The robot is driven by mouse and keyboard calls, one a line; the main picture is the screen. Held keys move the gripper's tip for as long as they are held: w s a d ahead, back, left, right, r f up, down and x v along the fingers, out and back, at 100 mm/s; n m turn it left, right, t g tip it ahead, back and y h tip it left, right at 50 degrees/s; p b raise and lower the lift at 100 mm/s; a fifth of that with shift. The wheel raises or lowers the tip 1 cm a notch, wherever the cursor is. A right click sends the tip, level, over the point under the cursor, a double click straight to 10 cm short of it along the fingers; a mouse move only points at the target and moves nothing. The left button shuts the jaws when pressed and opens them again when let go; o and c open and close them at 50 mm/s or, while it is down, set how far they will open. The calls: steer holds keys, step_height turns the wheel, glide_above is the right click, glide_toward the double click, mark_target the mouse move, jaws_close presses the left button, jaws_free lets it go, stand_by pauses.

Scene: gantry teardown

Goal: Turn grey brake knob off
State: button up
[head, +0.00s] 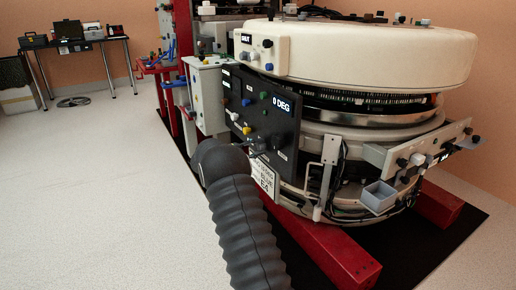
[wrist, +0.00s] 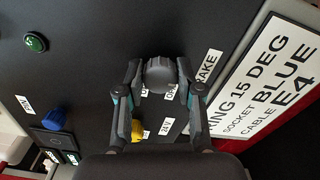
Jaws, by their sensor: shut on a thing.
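The grey brake knob (wrist: 160,75) sits on a black control panel (wrist: 90,75), beside a partly covered white label ending in "RAKE". My gripper (wrist: 159,88) has one finger on each side of the knob and is shut on it. Small labels below the knob are partly hidden by the fingers. In the head view, the black panel (head: 236,95) carries a "0 DEG" display, and my dark arm reaches up to its lower part. The grey knob is hard to make out there. The knob's exact turn position cannot be read.
Close around are a yellow knob (wrist: 138,130), a blue knob (wrist: 54,118) and a green button (wrist: 36,42). A white sign (wrist: 265,75) lies right of the panel. The large round machine (head: 370,55) stands on red beams (head: 330,250). Open floor (head: 100,200) lies left.

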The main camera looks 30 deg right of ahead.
steer(key=o, duration=1.2)
steer(key=shift+d, duration=0.1)
steer(key=shift+c, duration=0.2)
steer(key=a, duration=1.2)
steer(key=shift+w, duration=0.4)
